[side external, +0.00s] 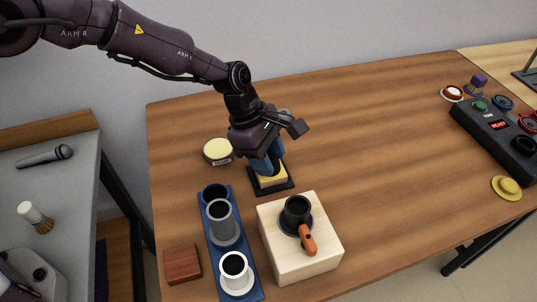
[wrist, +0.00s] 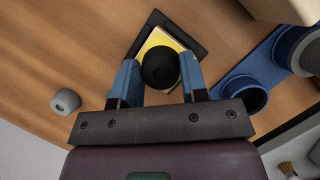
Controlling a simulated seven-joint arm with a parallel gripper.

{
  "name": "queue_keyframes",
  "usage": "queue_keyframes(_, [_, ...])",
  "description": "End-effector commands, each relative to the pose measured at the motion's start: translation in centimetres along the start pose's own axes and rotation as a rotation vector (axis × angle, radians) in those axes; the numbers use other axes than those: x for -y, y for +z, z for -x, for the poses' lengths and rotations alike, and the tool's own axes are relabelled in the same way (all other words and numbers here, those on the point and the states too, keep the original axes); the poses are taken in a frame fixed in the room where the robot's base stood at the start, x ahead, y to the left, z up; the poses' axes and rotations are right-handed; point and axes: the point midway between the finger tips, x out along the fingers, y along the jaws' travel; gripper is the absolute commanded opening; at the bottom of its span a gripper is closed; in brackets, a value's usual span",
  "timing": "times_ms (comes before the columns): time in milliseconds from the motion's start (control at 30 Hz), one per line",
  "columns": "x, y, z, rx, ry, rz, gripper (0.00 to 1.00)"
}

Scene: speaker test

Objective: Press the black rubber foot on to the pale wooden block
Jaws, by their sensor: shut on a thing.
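My gripper (side external: 265,166) is low over a yellow pad (side external: 272,180) in a black square tray (side external: 256,187). In the wrist view its blue fingers (wrist: 159,76) are shut on the round black rubber foot (wrist: 160,66), which sits over the yellow pad. I cannot tell whether the foot touches the pad. The fingers hide the foot in the side view. The pale wooden block (side external: 279,250) stands nearer the front. On top of it is a black cup-shaped piece (side external: 296,210) with an orange handle (side external: 308,240).
A blue rack (side external: 247,262) with several cup-like pieces stands left of the block. A reddish-brown block (side external: 182,264) lies beside it. A round yellow-topped tin (side external: 217,150) is behind. A grey round piece (wrist: 66,100) shows in the wrist view. The table's middle right is clear.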

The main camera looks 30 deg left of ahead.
Motion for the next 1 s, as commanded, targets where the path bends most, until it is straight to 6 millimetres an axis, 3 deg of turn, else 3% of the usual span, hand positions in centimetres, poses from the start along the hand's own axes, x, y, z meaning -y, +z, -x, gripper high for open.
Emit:
queue_keyframes(367, [0.1,-0.1,-0.1,-0.002,-0.002,0.001,0.19])
queue_keyframes(400, [0.1,-0.1,-0.1,-0.002,-0.003,0.001,0.47])
queue_keyframes(500, [0.1,-0.1,-0.1,-0.002,-0.002,0.001,0.7])
queue_keyframes(767, [0.0,0.0,0.0,-0.001,-0.001,0.0,0.7])
queue_keyframes(1000, [0.0,0.5,1.2,0.0,0.001,0.0,0.7])
